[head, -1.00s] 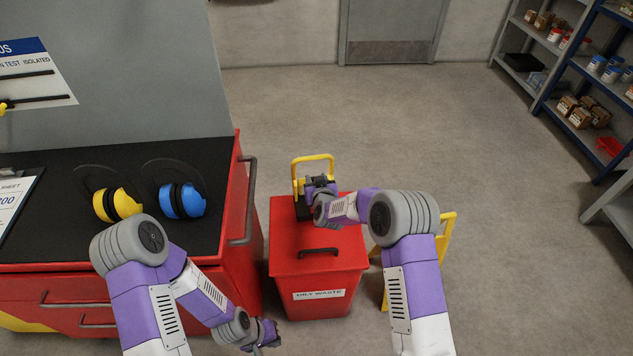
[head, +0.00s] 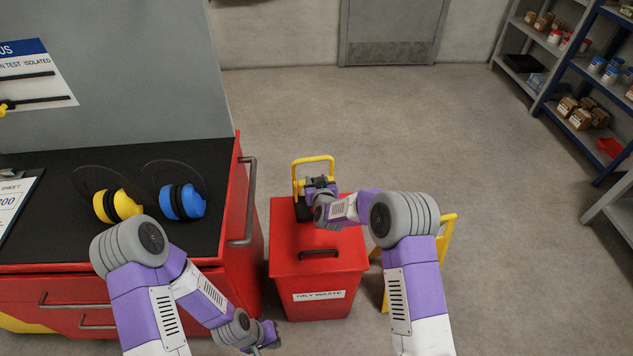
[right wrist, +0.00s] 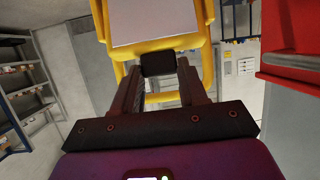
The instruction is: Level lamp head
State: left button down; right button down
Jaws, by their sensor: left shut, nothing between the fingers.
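The work lamp's yellow frame (head: 313,159) stands at the back of the red bin, partly hidden by my right gripper (head: 320,183). In the right wrist view, the lamp head (right wrist: 155,22) is a pale panel in a yellow surround at the top of the picture. A black block (right wrist: 158,64) sits at its lower edge, between the fingertips of my right gripper (right wrist: 159,75), which look closed on it. The exact tilt of the head cannot be told. My left gripper (head: 270,337) is shut and empty, low in front of the red cabinet, away from the lamp.
The red oily waste bin (head: 319,279) has a black lid handle. A yellow stand (head: 447,238) is partly behind my right arm. The red cabinet (head: 238,230) carries yellow earmuffs (head: 117,205) and blue earmuffs (head: 182,201). Shelves (head: 560,85) stand far right; the floor between is clear.

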jog(key=c, duration=0.7)
grip_release()
jog(key=shift+r, duration=0.3)
jog(key=shift+o, duration=0.5)
jog(key=shift+f, duration=0.15)
jog(key=p+v, duration=0.1)
jog(key=v, duration=0.6)
jog(key=shift+s+p, duration=0.25)
jog(key=shift+p, duration=0.1)
jog(key=shift+c, duration=0.3)
